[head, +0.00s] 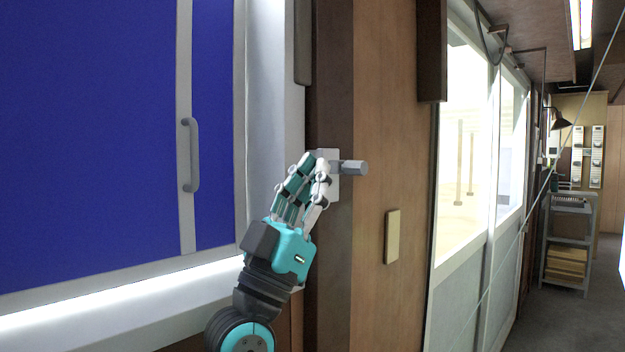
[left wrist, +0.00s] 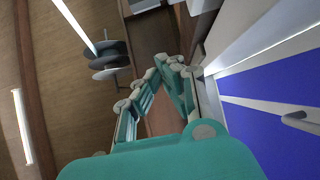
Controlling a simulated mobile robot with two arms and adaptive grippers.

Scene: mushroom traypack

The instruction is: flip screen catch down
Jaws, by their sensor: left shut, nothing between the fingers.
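The screen catch (head: 350,167) is a grey, blunt-ended lever. It sticks out to the right, about level, from a pale plate (head: 333,185) on the wooden post. My left gripper (head: 319,158) is shut and empty, pointing up. Its fingertips overlap the left part of the plate, beside the root of the lever; I cannot tell whether they touch. In the left wrist view the shut fingers (left wrist: 165,62) point up, and I cannot pick out the catch surely there. My right gripper is not in view.
A blue screen panel (head: 90,130) with a grey handle (head: 190,155) fills the left. A tan switch plate (head: 392,237) sits on the wood at lower right of the catch. Sliding windows (head: 462,140) and a shelf rack (head: 568,240) lie farther right. Grey discs (left wrist: 108,60) show in the wrist view.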

